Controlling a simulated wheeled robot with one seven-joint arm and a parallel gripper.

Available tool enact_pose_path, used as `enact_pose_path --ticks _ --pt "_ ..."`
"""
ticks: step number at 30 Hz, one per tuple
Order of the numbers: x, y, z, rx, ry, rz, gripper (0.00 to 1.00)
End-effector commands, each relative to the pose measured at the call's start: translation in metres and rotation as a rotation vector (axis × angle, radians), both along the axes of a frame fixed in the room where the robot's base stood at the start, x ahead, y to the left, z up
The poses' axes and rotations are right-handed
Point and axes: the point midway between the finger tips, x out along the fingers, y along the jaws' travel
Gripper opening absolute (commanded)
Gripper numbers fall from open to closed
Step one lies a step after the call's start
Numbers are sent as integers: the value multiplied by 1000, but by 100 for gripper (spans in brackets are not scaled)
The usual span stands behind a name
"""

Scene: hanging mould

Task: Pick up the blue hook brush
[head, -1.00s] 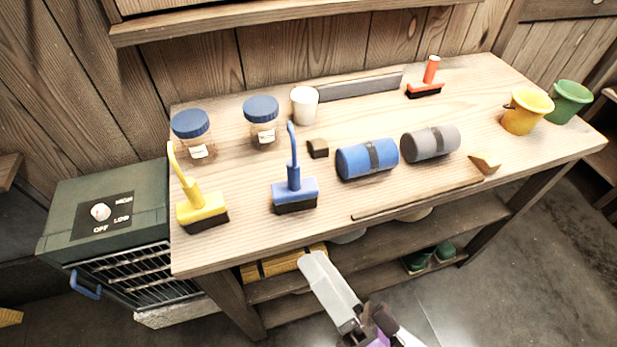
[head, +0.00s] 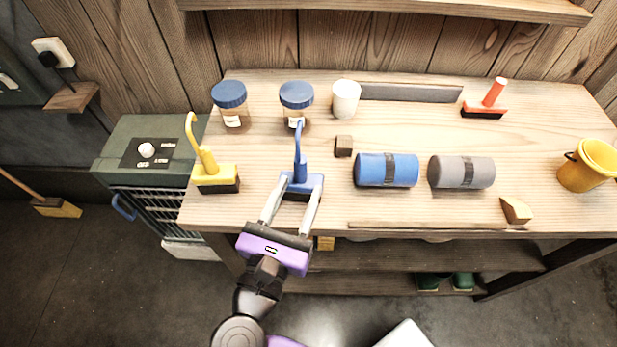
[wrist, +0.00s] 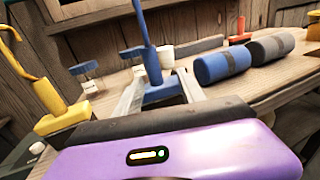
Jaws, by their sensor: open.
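The blue hook brush (head: 301,181) stands upright on the wooden workbench, its hooked handle pointing up and dark bristles down. It also shows in the wrist view (wrist: 159,88). My gripper (head: 292,193) is open at the bench's front edge, its two pale fingers reaching to either side of the brush's blue block. In the wrist view the fingers (wrist: 158,88) flank the block, and I cannot tell whether they touch it. The fingers hide part of the block and bristles.
A yellow hook brush (head: 215,176) stands to the left. A blue roll (head: 372,169) and a grey roll (head: 445,172) lie to the right. Blue-lidded jars (head: 297,97), a white cup (head: 346,98) and a small dark block (head: 344,146) are behind.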

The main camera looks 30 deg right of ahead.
Motion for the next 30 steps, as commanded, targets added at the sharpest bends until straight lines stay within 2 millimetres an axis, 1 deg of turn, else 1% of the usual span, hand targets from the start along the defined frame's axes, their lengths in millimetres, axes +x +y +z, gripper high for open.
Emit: enact_pose_path --ticks 10,15,19,22,29,30 --pt "22 -24 3 3 -2 -2 47" --pt "41 -40 7 1 0 -4 47" --pt "50 -52 4 2 -1 -3 47" --pt "53 -56 3 3 0 -1 47" --pt "54 -56 3 2 -1 -1 47" --pt "54 -56 3 2 -1 -1 39"
